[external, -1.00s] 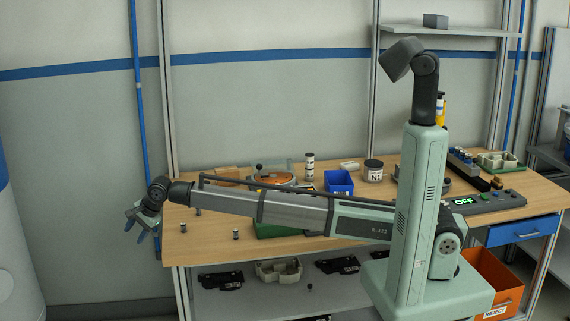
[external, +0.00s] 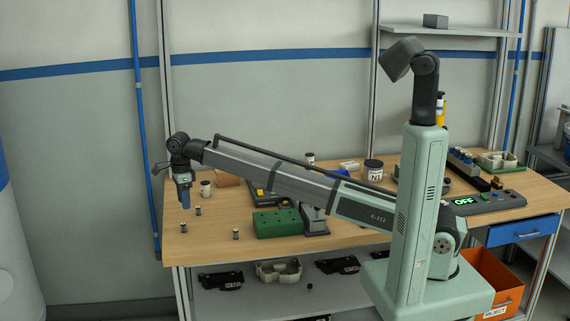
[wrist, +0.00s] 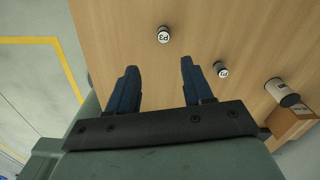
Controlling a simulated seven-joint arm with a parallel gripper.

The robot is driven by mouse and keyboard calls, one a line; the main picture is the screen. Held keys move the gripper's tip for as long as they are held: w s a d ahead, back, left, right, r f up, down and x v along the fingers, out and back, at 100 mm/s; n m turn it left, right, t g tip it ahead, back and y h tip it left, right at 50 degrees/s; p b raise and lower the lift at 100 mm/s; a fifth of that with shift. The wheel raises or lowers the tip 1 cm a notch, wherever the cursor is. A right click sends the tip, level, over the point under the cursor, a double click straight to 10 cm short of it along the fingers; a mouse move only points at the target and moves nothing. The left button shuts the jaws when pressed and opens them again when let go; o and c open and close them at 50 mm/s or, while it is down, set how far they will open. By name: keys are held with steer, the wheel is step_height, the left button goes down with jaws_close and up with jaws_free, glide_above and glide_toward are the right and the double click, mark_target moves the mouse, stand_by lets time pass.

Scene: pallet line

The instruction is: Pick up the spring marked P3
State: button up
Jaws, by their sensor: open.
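The spring marked P3 (wrist: 164,34) is a small cylinder with a white label end, on the wooden table. In the wrist view it lies ahead of the fingertips, between their lines. By layout it seems to be the front-left small cylinder (external: 183,228) in the external view, where its mark is unreadable. My gripper (wrist: 158,68) is open and empty, its two blue fingers apart. In the external view my gripper (external: 184,198) points down above the table's left end. A similar small cylinder (wrist: 221,70) stands to the right, its mark unclear.
A larger cylinder (wrist: 282,92) and a brown box (wrist: 292,128) stand at the right in the wrist view. Another small cylinder (external: 236,234) is near the table's front edge, by a green block (external: 277,223). The table (wrist: 120,30) ends at the left.

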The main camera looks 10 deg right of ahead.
glide_above(183, 223)
steer(key=d, duration=0.1)
steer(key=f, duration=0.5)
steer(key=shift+s, duration=0.35)
steer(key=shift+w+a+f, duration=0.1)
steer(key=shift+a+f, duration=0.05)
steer(key=shift+f, duration=0.5)
steer(key=f, duration=0.4)
steer(key=shift+w+a+f, duration=0.1)
steer(key=shift+w+a, duration=0.05)
steer(key=shift+a, duration=0.2)
jaws_close()
